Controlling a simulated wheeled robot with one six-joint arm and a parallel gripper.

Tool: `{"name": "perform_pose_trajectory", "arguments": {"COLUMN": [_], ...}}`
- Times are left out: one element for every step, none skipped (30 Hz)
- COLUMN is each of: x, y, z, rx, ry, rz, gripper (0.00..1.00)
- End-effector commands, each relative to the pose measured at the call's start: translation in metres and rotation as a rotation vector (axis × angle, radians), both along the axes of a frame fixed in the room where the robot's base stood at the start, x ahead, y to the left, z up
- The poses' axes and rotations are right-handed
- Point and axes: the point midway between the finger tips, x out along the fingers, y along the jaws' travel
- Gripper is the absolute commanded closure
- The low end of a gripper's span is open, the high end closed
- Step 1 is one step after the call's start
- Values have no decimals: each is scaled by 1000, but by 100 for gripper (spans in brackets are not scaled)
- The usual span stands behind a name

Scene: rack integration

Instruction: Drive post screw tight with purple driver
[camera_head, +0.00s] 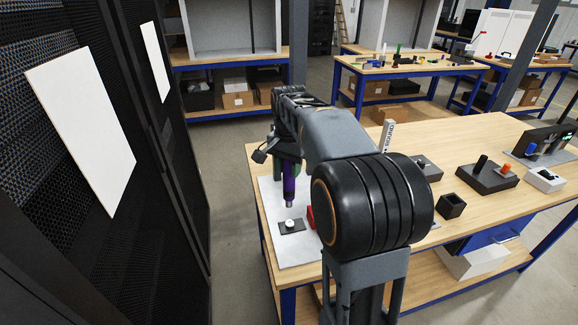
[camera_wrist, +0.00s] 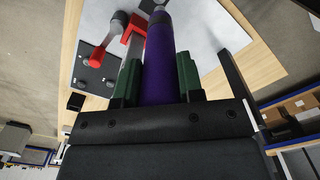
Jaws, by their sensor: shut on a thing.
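The purple driver (camera_head: 289,184) points down in my gripper (camera_head: 284,160), over the light grey mat at the left end of the workbench. In the wrist view the purple handle (camera_wrist: 163,62) sits between the green finger pads of my gripper (camera_wrist: 162,80), which is shut on it. A small dark plate (camera_head: 284,227) lies on the mat below the driver, with a short white-topped post (camera_head: 290,224) on it. The driver's lower end appears above the post, with a visible gap. The screw itself is too small to make out.
A red part (camera_head: 311,215) stands close right of the post, partly behind my arm. The wooden workbench (camera_head: 480,150) carries a black box (camera_head: 451,205) and a dark block (camera_head: 487,178) farther right. A dark mesh rack (camera_head: 85,130) stands left, across a floor gap.

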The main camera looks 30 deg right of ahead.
Motion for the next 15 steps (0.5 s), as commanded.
{"name": "perform_pose_trajectory", "arguments": {"x": [0,0,0,0,0,0,-1,-1,-1,-1,-1,0,0,0,0], "y": [-1,-2,-2,-2,-2,-1,-1,-1,0,0,0,0,0,1,1], "z": [0,1,1,1,1,1,1,1,1,-2,-3,-5,-7,-8,-11], "rx": [0,0,0,-1,-1,-1,-1,-1,-1,-1,-1,-1,-1,-1,-1], "ry": [-1,-1,-1,-1,-1,-1,-1,1,1,1,0,0,0,-1,-1], "rz": [-3,-3,-4,-4,-4,-3,-3,-2,-2,-2,-1,-1,-1,-1,0], "gripper": [99,99,99,99,99,99,99,99,99,99,99,99,99,99,99]}}
